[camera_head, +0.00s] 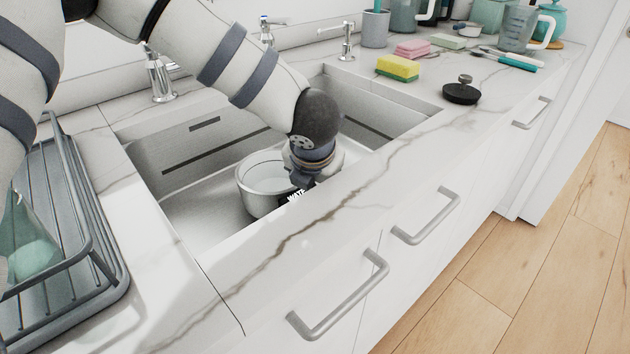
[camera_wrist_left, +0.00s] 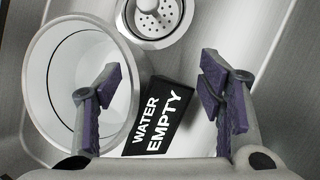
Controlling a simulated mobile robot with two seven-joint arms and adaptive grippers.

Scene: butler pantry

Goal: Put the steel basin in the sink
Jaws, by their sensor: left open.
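The steel basin (camera_head: 258,203) is a round pot-like vessel with a pale inside. It sits upright in the sink (camera_head: 205,215), seemingly on its floor. In the wrist view the basin (camera_wrist_left: 62,62) is at the left. A black label reading "WATER EMPTY" (camera_wrist_left: 160,118) shows beside its wall. My left gripper (camera_wrist_left: 162,75) is open, with one finger over the basin's mouth and the other over the sink floor outside it. In the head view my left gripper (camera_head: 302,178) is at the basin's right side, partly hidden by my wrist. My right gripper is not in view.
A round drain (camera_wrist_left: 157,18) shows beyond the basin. A dark dish rack (camera_head: 85,200) stands left of the sink. Taps (camera_head: 160,78) line the back. A yellow sponge (camera_head: 398,68), a black stopper (camera_head: 461,92) and a jug (camera_head: 517,30) are on the right counter.

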